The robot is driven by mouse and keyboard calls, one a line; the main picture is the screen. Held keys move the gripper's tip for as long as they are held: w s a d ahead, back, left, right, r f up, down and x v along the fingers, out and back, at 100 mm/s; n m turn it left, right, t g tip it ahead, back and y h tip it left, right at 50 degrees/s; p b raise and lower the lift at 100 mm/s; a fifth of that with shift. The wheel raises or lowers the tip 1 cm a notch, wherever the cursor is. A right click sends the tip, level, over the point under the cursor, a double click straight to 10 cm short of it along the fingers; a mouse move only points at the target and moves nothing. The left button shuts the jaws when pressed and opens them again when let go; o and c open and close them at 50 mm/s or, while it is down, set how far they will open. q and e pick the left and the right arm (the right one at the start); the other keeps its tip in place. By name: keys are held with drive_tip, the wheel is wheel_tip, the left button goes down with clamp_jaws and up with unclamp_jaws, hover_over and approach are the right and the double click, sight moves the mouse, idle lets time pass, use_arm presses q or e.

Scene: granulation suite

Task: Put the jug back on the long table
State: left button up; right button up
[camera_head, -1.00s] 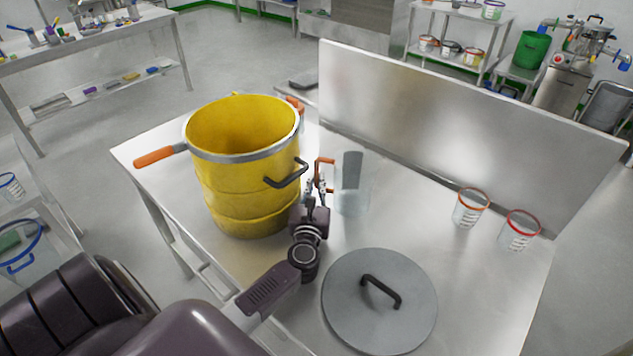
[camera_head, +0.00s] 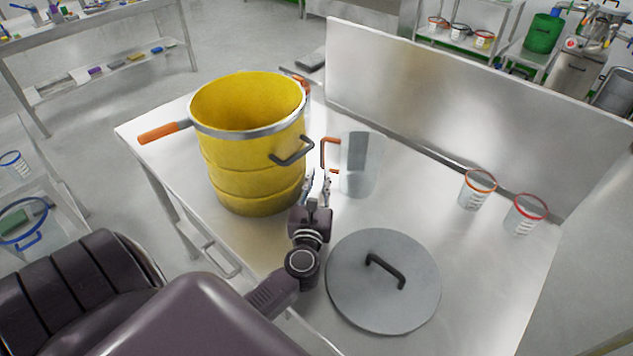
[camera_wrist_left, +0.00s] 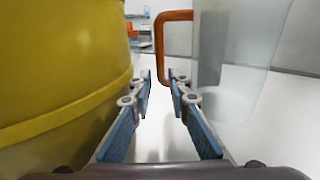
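The jug (camera_head: 358,165) is clear, with an orange handle (camera_head: 324,154) on its left side. It stands upright on the steel table (camera_head: 470,262), just right of the yellow drum. My left gripper (camera_head: 318,178) is open and empty in front of the handle, low over the table. In the left wrist view, the fingers (camera_wrist_left: 163,82) are apart, with the orange handle (camera_wrist_left: 160,48) beyond their tips and the jug (camera_wrist_left: 240,60) to the right. The handle looks clear of the fingers. My right gripper is not in view.
The yellow drum (camera_head: 250,150) stands close to the left of my left gripper. A grey lid (camera_head: 410,300) lies to its right. Two small clear beakers (camera_head: 478,190) (camera_head: 525,215) stand near the raised back panel (camera_head: 440,110). The tabletop between jug and beakers is clear.

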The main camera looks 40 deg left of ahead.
use_arm(q)
drive_tip(key=b+v, duration=0.1)
drive_tip(key=v, duration=0.4)
drive_tip(key=shift+s+d, duration=0.1)
drive_tip(key=shift+s, duration=0.05)
drive_tip(key=shift+r, duration=0.1)
